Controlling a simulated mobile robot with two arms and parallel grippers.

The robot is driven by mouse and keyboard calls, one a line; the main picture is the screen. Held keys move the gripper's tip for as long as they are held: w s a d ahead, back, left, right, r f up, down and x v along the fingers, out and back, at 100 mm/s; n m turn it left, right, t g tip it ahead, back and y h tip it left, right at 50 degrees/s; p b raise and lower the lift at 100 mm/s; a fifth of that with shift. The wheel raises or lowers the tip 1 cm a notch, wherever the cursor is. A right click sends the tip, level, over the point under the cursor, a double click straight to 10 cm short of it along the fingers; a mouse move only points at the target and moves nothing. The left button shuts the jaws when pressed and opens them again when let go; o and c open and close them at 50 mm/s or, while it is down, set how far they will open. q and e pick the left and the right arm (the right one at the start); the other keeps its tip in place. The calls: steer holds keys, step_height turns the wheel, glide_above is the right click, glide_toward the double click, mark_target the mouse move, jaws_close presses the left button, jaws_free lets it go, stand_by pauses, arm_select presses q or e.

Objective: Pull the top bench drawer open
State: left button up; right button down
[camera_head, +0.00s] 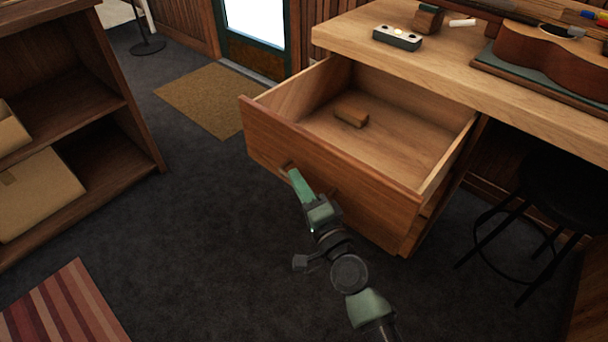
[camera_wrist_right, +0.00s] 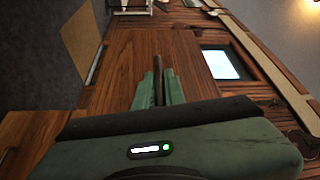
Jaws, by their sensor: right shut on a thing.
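The top bench drawer (camera_head: 325,175) is a wooden drawer under the bench top, and it stands well out from the bench in the head view. A small brown wooden block (camera_head: 351,116) lies inside it. My right gripper (camera_head: 290,170) is at the drawer front, shut on the drawer handle (camera_head: 285,165), which is mostly hidden by the fingers. In the right wrist view the green fingers (camera_wrist_right: 158,84) close around the dark handle against the drawer front (camera_wrist_right: 125,65). My left gripper is not in view.
The wooden bench top (camera_head: 345,35) carries a small grey box with knobs (camera_head: 397,38) and a ukulele body (camera_head: 550,58). A black stool (camera_head: 560,190) stands at the right. A shelf with cardboard boxes (camera_head: 40,190) is at the left. Dark floor lies clear between shelf and drawer.

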steer(key=shift+s+a, duration=0.2)
steer(key=shift+s, duration=0.1)
steer(key=c, duration=1.5)
jaws_free()
steer(key=v, duration=0.8)
steer(key=shift+w, duration=0.1)
